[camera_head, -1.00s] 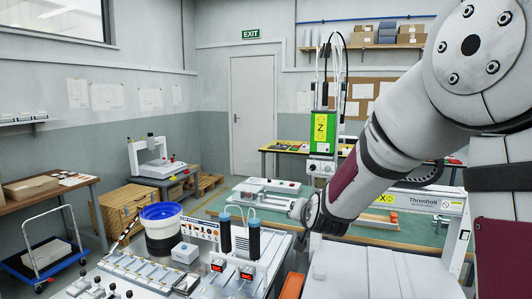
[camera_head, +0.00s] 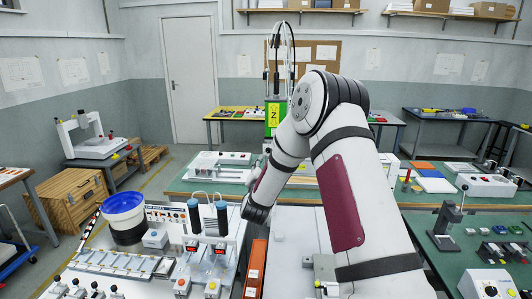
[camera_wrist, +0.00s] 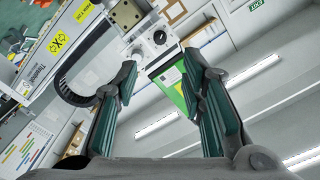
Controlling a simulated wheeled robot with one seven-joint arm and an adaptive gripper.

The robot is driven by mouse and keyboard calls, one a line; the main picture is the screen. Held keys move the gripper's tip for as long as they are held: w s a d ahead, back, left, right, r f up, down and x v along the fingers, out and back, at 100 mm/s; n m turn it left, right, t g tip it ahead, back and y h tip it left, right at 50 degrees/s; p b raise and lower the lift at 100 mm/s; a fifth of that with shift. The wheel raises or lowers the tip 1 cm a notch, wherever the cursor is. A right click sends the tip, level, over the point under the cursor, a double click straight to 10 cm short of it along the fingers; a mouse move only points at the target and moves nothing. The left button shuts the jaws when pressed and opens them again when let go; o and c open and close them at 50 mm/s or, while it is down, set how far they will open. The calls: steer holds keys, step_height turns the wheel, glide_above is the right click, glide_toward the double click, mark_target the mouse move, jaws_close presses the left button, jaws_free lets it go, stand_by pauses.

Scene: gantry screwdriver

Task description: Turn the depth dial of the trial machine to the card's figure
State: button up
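My gripper (camera_wrist: 160,62) is open and empty in the wrist view, one green-padded finger on each side. Beyond the fingertips, apart from them, is a white block with a small round black dial (camera_wrist: 160,37), beside a green casing (camera_wrist: 175,88). I cannot read its setting. In the head view the green Z head (camera_head: 275,115) of the gantry machine stands behind my raised arm, which hides its lower part. My fingers are not discernible there. I cannot make out the card's figure in either view.
Two dark cylinders (camera_head: 208,218) with red displays stand on the near-left bench beside a blue-rimmed bowl (camera_head: 122,203). A white box with a round dial (camera_head: 490,288) sits at the lower right. An orange strip (camera_head: 255,270) lies near my arm. Benches fill the right side.

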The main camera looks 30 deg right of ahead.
steer(key=x, duration=1.2)
steer(key=shift+s, duration=0.1)
jaws_close()
